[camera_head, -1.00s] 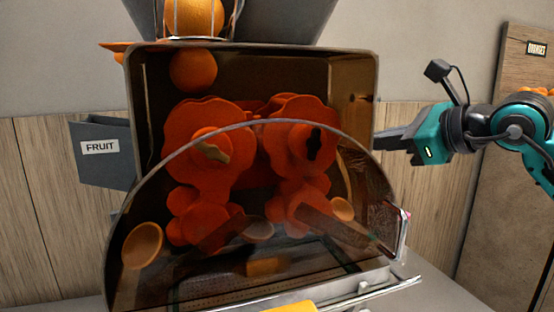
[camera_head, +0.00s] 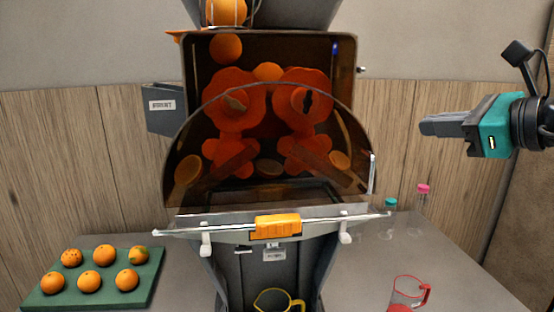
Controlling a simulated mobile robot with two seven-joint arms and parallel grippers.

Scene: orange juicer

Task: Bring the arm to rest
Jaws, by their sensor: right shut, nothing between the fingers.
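My right gripper (camera_head: 428,126) is at the right of the head view, in the air to the right of the juicer. Its dark fingers point left, are shut, and hold nothing. They are apart from the juicer. The juicer (camera_head: 268,185) stands in the middle, with its curved clear cover in front of the orange-red rollers. An orange (camera_head: 226,48) sits at the top left inside the juicer. My left gripper is out of view.
A green board (camera_head: 150,285) with several oranges lies at the lower left. A jug with a yellow rim (camera_head: 279,293) is below the juicer. A red-handled jug (camera_head: 407,291) and capped bottles (camera_head: 422,208) stand on the counter at right. Bare counter (camera_head: 450,270) lies around them.

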